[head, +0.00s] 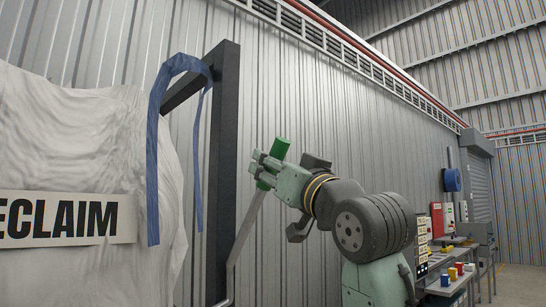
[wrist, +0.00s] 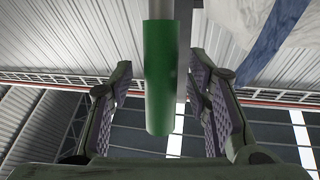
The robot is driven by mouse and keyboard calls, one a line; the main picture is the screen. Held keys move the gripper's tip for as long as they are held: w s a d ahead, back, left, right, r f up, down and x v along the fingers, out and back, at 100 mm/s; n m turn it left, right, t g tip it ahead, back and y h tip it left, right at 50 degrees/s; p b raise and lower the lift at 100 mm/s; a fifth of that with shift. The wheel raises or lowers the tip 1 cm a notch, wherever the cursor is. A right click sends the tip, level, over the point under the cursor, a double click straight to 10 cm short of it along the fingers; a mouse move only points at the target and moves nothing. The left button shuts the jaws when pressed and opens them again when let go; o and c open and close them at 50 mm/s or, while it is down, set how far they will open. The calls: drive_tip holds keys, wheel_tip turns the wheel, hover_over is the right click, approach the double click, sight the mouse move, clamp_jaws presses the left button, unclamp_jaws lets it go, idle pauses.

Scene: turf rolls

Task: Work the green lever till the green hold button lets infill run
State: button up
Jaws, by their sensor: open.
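The green lever's cylindrical grip (head: 281,148) sits at the upper end of a tilted grey rod (head: 246,232) beside the dark frame post. My gripper (head: 263,168) is at the grip, with its fingers around it in the head view. In the wrist view, the green grip (wrist: 159,85) hangs between the two spread fingers of my gripper (wrist: 162,90), with gaps visible on both sides. The jaws are open. I cannot make out the green hold button in either view.
A dark post (head: 223,170) stands just left of the lever. A white bulk bag (head: 85,150) marked "ECLAIM" hangs from a blue strap (head: 153,170). A bench (head: 447,284) with coloured pots and a panel with yellow labels (head: 422,248) stand at right.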

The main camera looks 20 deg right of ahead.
drive_tip(key=shift+w+r, duration=0.15)
drive_tip(key=shift+w, duration=0.25)
drive_tip(key=shift+c, duration=0.3)
clamp_jaws()
idle(0.4)
